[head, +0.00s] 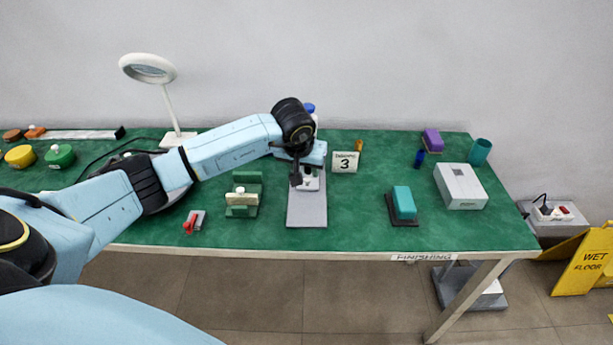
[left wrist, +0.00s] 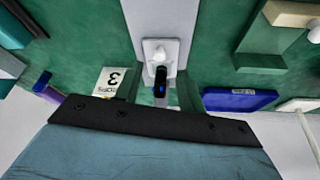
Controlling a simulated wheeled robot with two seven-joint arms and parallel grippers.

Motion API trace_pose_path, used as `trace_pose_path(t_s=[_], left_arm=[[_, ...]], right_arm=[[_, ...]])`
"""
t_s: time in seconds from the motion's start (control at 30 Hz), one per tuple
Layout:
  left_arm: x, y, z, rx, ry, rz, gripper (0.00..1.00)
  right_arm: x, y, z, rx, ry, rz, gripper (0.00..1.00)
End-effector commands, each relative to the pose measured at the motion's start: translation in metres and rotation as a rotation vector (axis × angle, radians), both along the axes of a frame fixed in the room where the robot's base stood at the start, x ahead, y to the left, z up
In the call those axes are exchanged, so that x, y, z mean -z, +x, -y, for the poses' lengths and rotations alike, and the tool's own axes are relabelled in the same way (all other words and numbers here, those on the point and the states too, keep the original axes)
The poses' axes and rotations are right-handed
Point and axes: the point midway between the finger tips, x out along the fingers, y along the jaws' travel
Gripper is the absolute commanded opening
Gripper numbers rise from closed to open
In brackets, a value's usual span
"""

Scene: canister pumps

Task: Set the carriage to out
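The carriage seems to be the white block with a round knob (left wrist: 160,52) on a long light grey plate (left wrist: 163,16) in the left wrist view. In the head view the grey plate (head: 306,210) runs toward the table's front edge, with the white block (head: 310,184) at its far part, partly hidden by my arm. My left gripper (head: 296,181) points down beside the block. My right gripper is not in view.
A green fixture with a cream block (head: 242,198) and a red-handled tool (head: 193,222) lie left. A teal block (head: 403,203) and white box (head: 460,186) are at right. The plate's near end is clear.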

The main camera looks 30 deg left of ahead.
Motion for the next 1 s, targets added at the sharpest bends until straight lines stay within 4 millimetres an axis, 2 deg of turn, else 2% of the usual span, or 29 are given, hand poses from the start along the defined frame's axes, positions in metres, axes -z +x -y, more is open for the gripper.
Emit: trace_pose_path(t_s=[0.1,0.23,0.4,0.67,0.93,1.0], left_arm=[[0.021,0.007,-0.001,-0.001,-0.002,-0.002,0.39],[0.034,0.013,-0.003,-0.001,-0.003,0.0,0.39],[0.041,0.016,-0.004,-0.001,-0.001,0.0,0.39],[0.041,0.016,-0.004,0.001,-0.001,0.001,0.39],[0.041,0.016,-0.004,0.0,-0.002,0.002,0.04],[0.041,0.016,-0.004,0.0,-0.002,0.002,0.0]], right_arm=[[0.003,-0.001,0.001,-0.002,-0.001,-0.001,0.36],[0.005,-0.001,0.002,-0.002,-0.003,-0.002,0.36],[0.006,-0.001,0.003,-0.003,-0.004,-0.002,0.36],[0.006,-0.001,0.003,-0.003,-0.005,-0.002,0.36],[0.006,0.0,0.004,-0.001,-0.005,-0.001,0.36],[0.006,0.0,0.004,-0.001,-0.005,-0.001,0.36]])
